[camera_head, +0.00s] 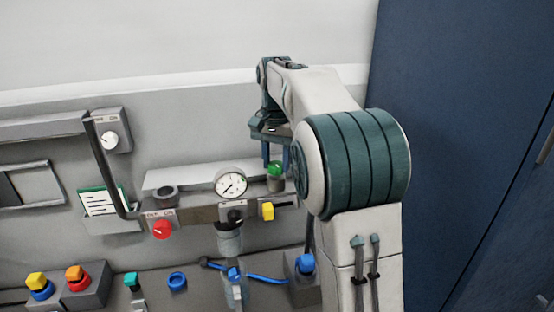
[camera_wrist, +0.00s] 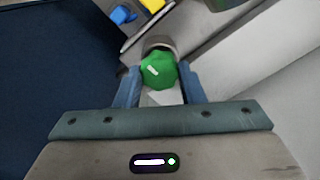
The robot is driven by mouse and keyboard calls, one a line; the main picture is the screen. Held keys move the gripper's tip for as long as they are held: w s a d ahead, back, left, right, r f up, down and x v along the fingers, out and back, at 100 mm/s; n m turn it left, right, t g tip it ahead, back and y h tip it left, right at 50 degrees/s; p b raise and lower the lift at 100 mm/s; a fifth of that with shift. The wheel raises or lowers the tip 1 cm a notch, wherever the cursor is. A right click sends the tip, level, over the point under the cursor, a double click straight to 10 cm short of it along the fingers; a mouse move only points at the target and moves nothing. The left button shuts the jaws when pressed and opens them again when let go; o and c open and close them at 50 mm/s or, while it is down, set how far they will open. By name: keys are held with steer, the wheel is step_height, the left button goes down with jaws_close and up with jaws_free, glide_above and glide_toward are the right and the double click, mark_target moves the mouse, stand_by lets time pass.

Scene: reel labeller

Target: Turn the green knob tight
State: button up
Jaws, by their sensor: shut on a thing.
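The green knob (camera_wrist: 160,71) is a faceted cap with a pale mark on its face, seated on a grey round fitting (camera_wrist: 158,43) in the wrist view. In the head view the green knob (camera_head: 275,168) is at the right end of the panel's pipework, just below my gripper. My gripper (camera_wrist: 158,85) has its two blue fingers on either side of the knob and is shut on it. In the head view my gripper (camera_head: 277,160) points down at the knob, and my arm hides part of the area to its right.
A round pressure gauge (camera_head: 231,183) is just left of the knob. A yellow knob (camera_head: 267,211) is close below, with a red knob (camera_head: 162,229) further left. A blue hose (camera_head: 262,278) runs below. A dark blue cabinet (camera_head: 470,150) stands at the right.

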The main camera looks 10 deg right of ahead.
mark_target(276, 164)
steer(key=shift+m, duration=0.4)
steer(key=o, duration=1)
step_height(276, 164, up, 14)
steer(key=shift+f, duration=0.1)
stand_by(0.6)
